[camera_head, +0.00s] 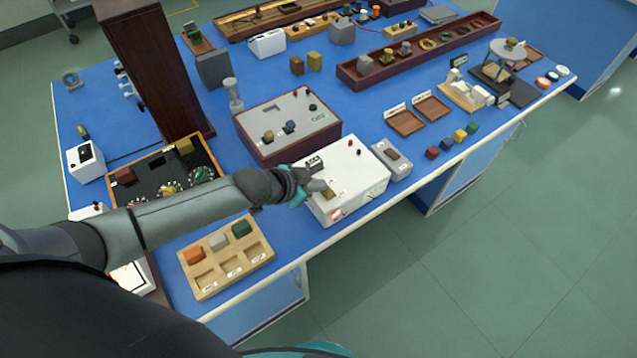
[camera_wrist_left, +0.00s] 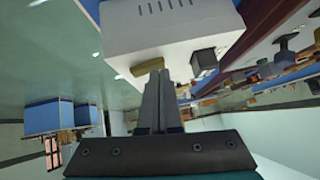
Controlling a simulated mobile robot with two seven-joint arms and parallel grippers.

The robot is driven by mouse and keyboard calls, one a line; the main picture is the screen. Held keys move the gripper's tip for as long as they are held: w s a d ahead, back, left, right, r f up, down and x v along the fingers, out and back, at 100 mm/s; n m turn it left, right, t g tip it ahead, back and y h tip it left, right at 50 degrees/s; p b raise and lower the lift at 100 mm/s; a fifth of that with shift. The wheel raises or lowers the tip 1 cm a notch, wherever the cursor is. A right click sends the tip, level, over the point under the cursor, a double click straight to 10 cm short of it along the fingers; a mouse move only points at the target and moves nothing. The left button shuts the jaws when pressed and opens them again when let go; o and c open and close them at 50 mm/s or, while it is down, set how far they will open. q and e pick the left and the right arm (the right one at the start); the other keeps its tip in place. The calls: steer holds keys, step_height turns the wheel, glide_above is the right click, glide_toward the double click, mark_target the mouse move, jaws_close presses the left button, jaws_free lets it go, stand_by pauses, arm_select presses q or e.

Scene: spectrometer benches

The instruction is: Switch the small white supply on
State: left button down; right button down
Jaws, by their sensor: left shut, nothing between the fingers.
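The small white supply (camera_head: 362,178) is a white box near the front edge of the blue bench. It has small red and dark knobs on top and a red glowing spot on its front face. My left gripper (camera_head: 318,186) is shut and empty over the supply's left part, beside a brass-coloured piece (camera_head: 329,194). In the left wrist view the shut fingertips (camera_wrist_left: 156,78) are right at the brass-coloured piece (camera_wrist_left: 147,67) on the white supply (camera_wrist_left: 165,30); I cannot tell if they touch. A dark-faced block (camera_wrist_left: 206,62) stands beside it. My right gripper is out of view.
A larger grey-topped unit with dark red sides (camera_head: 290,112) stands just behind the supply. A small grey box (camera_head: 392,158) stands to its right. A wooden tray (camera_head: 205,281) with coloured blocks lies at the front left. A tall dark wooden column (camera_head: 155,70) rises behind my arm.

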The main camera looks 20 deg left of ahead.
arm_select(q)
steer(key=shift+s, duration=0.15)
steer(key=shift+s+d+r+p, duration=0.1)
steer(key=shift+s+d+p, duration=0.3)
steer(key=shift+d+p, duration=0.35)
steer(key=shift+a, duration=0.1)
steer(key=shift+r+p, duration=0.55)
steer(key=shift+p, duration=0.05)
steer(key=r+p, duration=0.1)
steer(key=p, duration=0.1)
steer(key=r+p, duration=0.1)
steer(key=r, duration=0.1)
steer(key=shift+s+d+r+p, duration=0.15)
steer(key=shift+d+r+p, duration=0.1)
steer(key=shift+p, duration=0.15)
steer(key=v, duration=0.9)
steer(key=shift+s+a+p, duration=0.25)
steer(key=shift+s+p, duration=0.05)
steer(key=shift+p, duration=0.05)
